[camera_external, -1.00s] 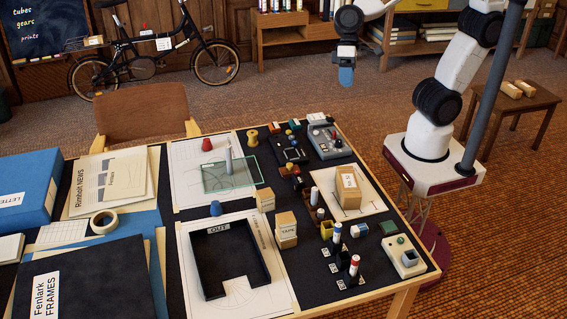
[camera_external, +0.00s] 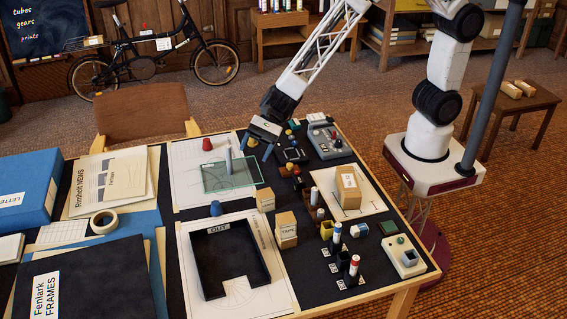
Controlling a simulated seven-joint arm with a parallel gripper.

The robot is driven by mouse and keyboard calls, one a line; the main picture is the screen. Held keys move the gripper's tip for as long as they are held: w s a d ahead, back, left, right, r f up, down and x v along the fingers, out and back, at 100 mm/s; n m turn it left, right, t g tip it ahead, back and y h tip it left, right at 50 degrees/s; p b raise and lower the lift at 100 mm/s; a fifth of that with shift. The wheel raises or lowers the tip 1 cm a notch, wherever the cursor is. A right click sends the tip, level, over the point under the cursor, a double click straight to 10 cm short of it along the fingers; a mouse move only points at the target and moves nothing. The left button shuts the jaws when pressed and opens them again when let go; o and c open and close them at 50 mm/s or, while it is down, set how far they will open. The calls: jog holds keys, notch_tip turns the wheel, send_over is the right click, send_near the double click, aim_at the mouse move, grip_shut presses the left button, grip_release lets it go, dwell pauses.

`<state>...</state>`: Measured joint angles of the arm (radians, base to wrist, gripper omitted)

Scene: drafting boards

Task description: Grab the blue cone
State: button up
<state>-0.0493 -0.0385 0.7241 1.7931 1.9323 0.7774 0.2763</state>
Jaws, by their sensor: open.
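A small blue cone-like piece (camera_external: 216,208) stands on the dark board near the left back corner of the black OUT tray (camera_external: 195,262). My gripper (camera_external: 255,148) is open and empty, its two blue fingers pointing down over the far part of the table. It is behind and to the right of the blue piece, well apart from it. The blue piece is in clear view.
A red cone-like piece (camera_external: 207,144) stands at the back. Small boxes (camera_external: 286,232) stand right of the tray.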

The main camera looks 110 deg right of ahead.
aim_at(215, 203)
jog(key=w+f+m+t+h, duration=0.1)
jog(key=w+f+m, duration=0.1)
jog(key=f, duration=0.2)
jog(key=w+d+f+m+t+h, duration=0.1)
jog(key=w+f+m, duration=0.2)
jog(key=f, duration=0.2)
jog(key=w+d+f+m+t, duration=0.1)
jog(key=w+f+m, duration=0.1)
jog(key=f, duration=0.3)
jog(key=shift+w+d+m+h, duration=0.1)
jog(key=shift+w+m+h, duration=0.3)
jog(key=shift+w, duration=0.1)
jog(key=shift+w+d+f+m, duration=0.15)
jog(key=shift+f+m, duration=0.15)
jog(key=shift+f, duration=0.2)
jog(key=shift+x, duration=1.25)
jog(key=shift+w, duration=0.1)
jog(key=shift+x, duration=2.55)
